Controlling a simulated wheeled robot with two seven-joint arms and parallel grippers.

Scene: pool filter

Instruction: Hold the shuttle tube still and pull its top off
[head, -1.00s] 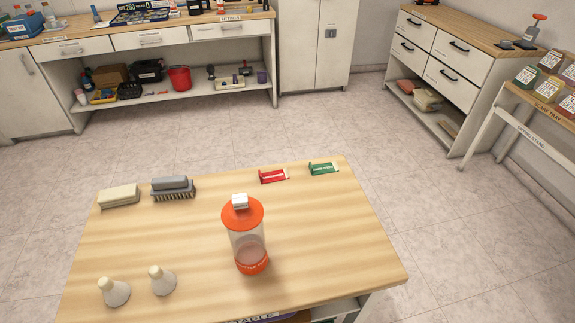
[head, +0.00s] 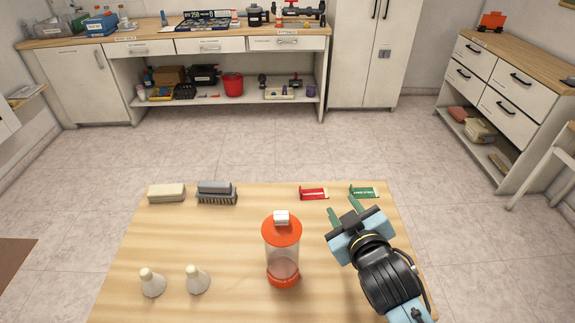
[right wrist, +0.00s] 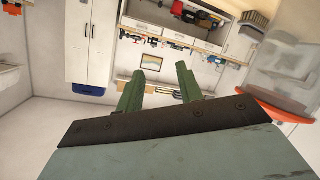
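The shuttle tube (head: 283,268) stands upright on the wooden table, clear-walled with an orange base. Its orange top (head: 281,231) is on it and carries a small white block. My right gripper (head: 346,210) is to the right of the tube, apart from it. Its two green fingers are spread with nothing between them; the right wrist view (right wrist: 159,88) also shows this gap. In that view part of the clear tube (right wrist: 285,65) and an orange rim (right wrist: 285,112) show at the right edge. My left gripper is not in view.
On the table (head: 235,225) are a pale block (head: 166,193), a grey brush (head: 217,193), two pale cones (head: 152,283) (head: 197,280), a red holder (head: 313,193) and a green holder (head: 364,191). The table around the tube is clear. A counter (head: 170,44) stands far behind.

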